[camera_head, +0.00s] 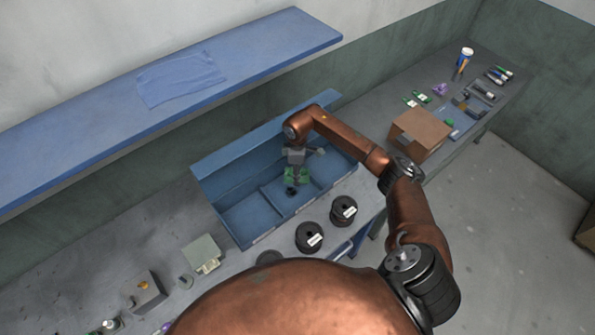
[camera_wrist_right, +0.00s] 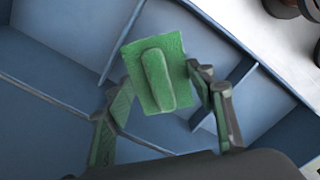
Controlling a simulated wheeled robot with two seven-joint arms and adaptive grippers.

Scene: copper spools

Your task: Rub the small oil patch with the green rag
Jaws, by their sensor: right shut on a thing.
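The green rag (camera_wrist_right: 158,72) is a flat square with a raised ridge in the middle. My right gripper (camera_wrist_right: 160,82) is shut on it, with one finger at each side. In the head view the right gripper (camera_head: 297,172) is low over the blue divided tray (camera_head: 240,215), with green showing at its fingers. A small dark spot (camera_head: 291,190) shows just below the gripper there. I cannot tell whether it is the oil patch. I cannot tell whether the rag touches the tray floor. My left gripper is not in view.
Two black spools (camera_head: 310,237) (camera_head: 344,210) stand in front of the tray. A blue cloth (camera_head: 180,78) lies on the blue shelf (camera_head: 275,40) above. A cardboard box (camera_head: 420,133) and small items are on the bench to the right. The tray's walls and dividers surround the gripper.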

